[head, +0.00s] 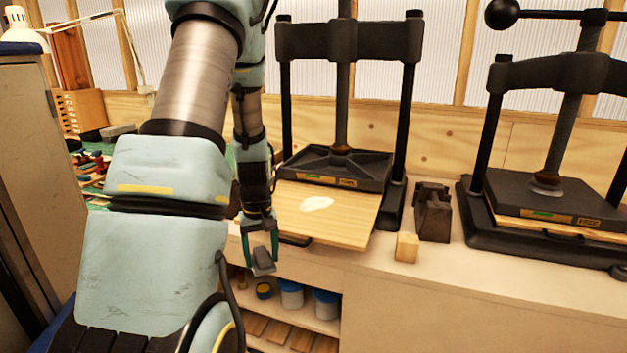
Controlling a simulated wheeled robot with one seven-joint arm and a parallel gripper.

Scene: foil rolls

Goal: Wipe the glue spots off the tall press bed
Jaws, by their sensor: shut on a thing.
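The left press (337,165) has black posts and a dark platen; its top is cut off. Its pale wooden bed (345,228) sticks out at the front. One white glue patch (317,203) shows on the bed, in front of the platen. My gripper (261,245) is shut on a small grey block-like pad (264,263). It hangs just off the bed's front left corner, apart from the glue. The bed's left edge is partly behind my arm. A second press (545,195) stands at the right with its bed mostly under its platen.
A small wooden block (406,247) and a dark metal block (433,213) stand on the bench (470,285) between the presses. Jars (291,294) sit on a shelf below. A grey cabinet (27,140) stands at the left. The bench front is clear at right.

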